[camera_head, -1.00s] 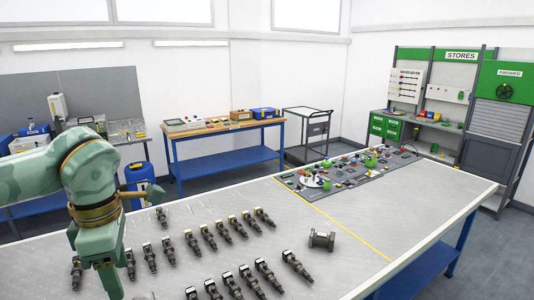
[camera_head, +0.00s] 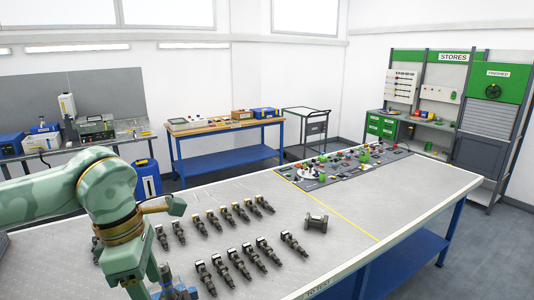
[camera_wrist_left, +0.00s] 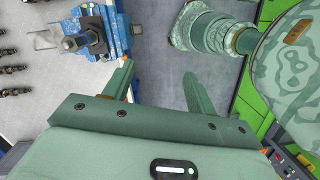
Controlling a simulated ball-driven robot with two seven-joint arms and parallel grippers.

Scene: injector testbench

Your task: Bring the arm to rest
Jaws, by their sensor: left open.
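My left arm (camera_head: 108,190) comes in from the left of the head view and bends down over the near left part of the workbench. Its fingertips are not clear there. In the left wrist view the left gripper (camera_wrist_left: 160,78) is open, its two green fingers apart with nothing between them. A blue fixture (camera_wrist_left: 108,22) holding a dark upright part (camera_wrist_left: 84,38) stands beyond the fingers to the left, apart from them. It also shows by the forearm at the bottom of the head view (camera_head: 178,293).
Rows of dark injectors (camera_head: 240,262) lie on the workbench (camera_head: 350,205). A grey flanged part (camera_head: 316,222) lies right of them. A dark panel with coloured parts (camera_head: 345,166) is at the far end. The bench between flanged part and right edge is clear.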

